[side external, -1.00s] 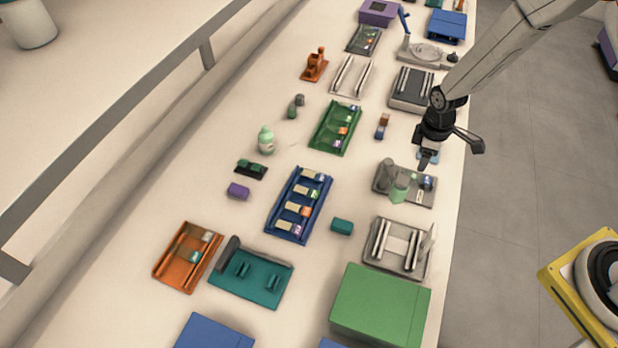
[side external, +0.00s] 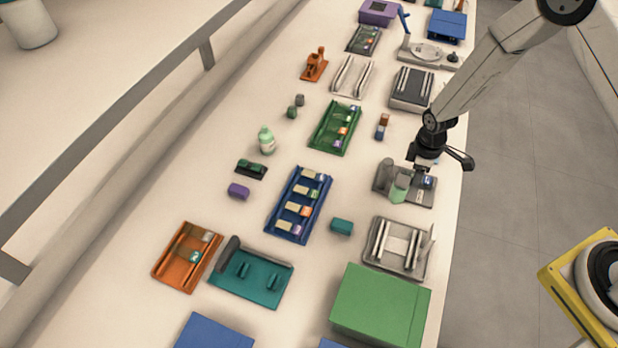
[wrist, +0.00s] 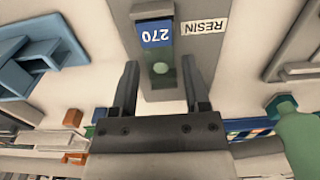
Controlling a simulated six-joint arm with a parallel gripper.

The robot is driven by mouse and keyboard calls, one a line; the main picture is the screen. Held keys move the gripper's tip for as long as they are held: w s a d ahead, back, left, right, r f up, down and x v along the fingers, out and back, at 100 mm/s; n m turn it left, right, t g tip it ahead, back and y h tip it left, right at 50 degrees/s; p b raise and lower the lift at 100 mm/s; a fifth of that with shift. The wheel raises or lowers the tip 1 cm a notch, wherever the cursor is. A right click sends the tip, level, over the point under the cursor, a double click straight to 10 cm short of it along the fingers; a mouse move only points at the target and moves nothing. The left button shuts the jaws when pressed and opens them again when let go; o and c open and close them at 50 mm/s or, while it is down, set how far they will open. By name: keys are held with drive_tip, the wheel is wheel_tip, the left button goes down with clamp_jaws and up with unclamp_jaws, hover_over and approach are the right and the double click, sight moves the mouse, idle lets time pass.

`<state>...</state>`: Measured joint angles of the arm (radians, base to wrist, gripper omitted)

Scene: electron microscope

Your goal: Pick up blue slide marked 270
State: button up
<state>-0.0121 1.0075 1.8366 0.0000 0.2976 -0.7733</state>
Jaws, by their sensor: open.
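The blue slide marked 270 (wrist: 157,36) shows at the top middle of the wrist view, its number upside down. A clear part with a green spot extends from its label toward my gripper (wrist: 160,66). The fingers are apart on either side of this lower part, with no visible grip on it. In the side view, my gripper (side external: 438,162) is low over the grey holder (side external: 415,198) at the table's right edge. The slide's blue label (side external: 427,181) shows there, just below the gripper.
A green bottle (side external: 398,188) stands at the grey holder, close to my gripper; it also shows in the wrist view (wrist: 300,135). A RESIN label (wrist: 203,27) is beside the slide. A metal-railed rack (side external: 398,248) and a blue slide tray (side external: 300,205) are nearby.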

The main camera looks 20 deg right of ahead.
drive_tip(key=c, duration=0.6)
drive_tip(key=shift+r, duration=0.15)
drive_tip(key=shift+r, duration=2.4)
